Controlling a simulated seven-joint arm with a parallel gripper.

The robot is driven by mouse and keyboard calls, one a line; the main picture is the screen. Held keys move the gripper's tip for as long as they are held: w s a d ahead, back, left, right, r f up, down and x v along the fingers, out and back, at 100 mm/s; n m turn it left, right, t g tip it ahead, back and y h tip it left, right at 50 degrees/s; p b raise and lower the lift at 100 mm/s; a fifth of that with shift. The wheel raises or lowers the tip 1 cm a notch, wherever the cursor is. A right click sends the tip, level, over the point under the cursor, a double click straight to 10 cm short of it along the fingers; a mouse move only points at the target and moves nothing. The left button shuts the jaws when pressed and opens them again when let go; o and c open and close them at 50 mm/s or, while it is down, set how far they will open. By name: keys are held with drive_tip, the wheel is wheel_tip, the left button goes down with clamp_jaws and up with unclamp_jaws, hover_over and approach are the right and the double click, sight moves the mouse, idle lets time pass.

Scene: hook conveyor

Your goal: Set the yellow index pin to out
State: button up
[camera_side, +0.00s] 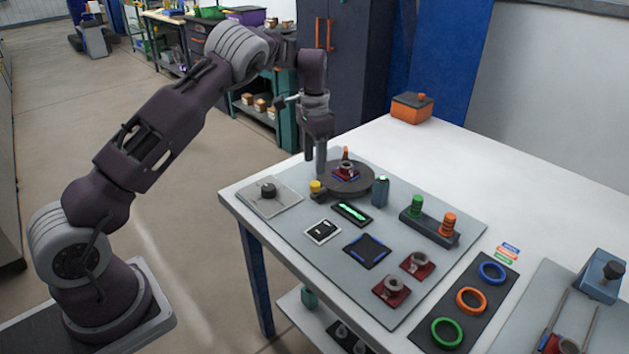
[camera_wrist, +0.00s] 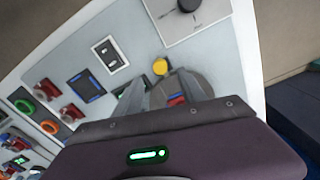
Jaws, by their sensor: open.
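The yellow index pin (camera_side: 315,186) is a small yellow knob at the near left rim of the dark round turntable (camera_side: 366,186). In the wrist view the pin (camera_wrist: 160,67) shows as a yellow disc just beyond my fingertips. My gripper (camera_side: 315,168) is open and empty, pointing down just above and behind the pin. In the wrist view its two fingers (camera_wrist: 162,84) lie over the turntable, with the pin a little past them and not between them. A dark red part (camera_side: 346,172) with a grey ring and orange top sits on the turntable. I cannot tell how far the pin is pulled.
A plate with a black knob (camera_side: 268,189) lies left of the pin. A green-lit strip (camera_side: 352,212) and a dark green-topped block (camera_side: 380,191) stand close on the right. Green and orange posts (camera_side: 432,226) stand farther right. The table's back is mostly clear.

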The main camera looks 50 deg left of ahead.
sight(314, 184)
wheel_tip(314, 184, down, 7)
drive_tip(key=shift+f, duration=0.1)
clamp_jaws()
idle(1.5)
